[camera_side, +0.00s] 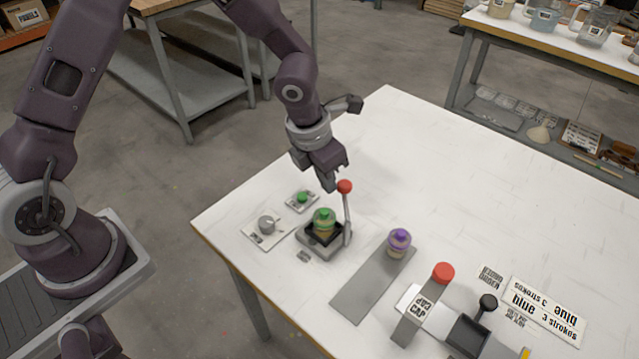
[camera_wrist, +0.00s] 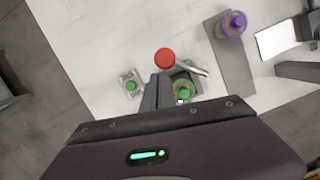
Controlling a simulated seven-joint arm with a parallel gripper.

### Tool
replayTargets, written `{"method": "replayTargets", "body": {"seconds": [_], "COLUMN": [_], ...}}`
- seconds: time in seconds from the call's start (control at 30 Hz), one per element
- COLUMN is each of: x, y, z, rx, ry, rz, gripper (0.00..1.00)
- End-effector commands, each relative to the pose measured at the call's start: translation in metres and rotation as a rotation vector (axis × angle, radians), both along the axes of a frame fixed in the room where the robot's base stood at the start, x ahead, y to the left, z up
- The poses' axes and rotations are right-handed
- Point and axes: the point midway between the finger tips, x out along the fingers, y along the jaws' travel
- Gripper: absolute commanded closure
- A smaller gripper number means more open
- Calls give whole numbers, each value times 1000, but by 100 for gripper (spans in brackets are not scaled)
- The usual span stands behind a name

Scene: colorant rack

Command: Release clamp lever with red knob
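The clamp (camera_side: 325,247) is a grey fixture near the table's left edge. It holds a jar with a green cap (camera_side: 323,219), also visible in the wrist view (camera_wrist: 184,95). Its lever (camera_side: 347,217) stands nearly upright on the clamp's right side, topped by a red knob (camera_side: 345,186). In the wrist view the red knob (camera_wrist: 165,58) lies just beyond the fingertips. My gripper (camera_side: 331,187) points down just left of the knob, apparently apart from it. Its fingers (camera_wrist: 156,82) look closed together with nothing between them.
A small green piece (camera_side: 302,197) on a plate and a grey cup (camera_side: 267,224) sit left of the clamp. A purple-capped jar (camera_side: 399,241) stands on a grey strip (camera_side: 368,288). The table's back is clear.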

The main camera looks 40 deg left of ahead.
Motion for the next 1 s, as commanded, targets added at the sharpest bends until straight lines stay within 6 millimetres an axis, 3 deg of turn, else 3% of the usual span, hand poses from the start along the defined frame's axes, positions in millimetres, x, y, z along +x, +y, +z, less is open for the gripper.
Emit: {"method": "replayTargets", "body": {"seconds": [0.5,1.0], "x": [30,41], "y": [-16,-30], "z": [0,0], "rx": [0,1], "ry": [0,0], "rz": [1,0], "gripper": [100,100]}}
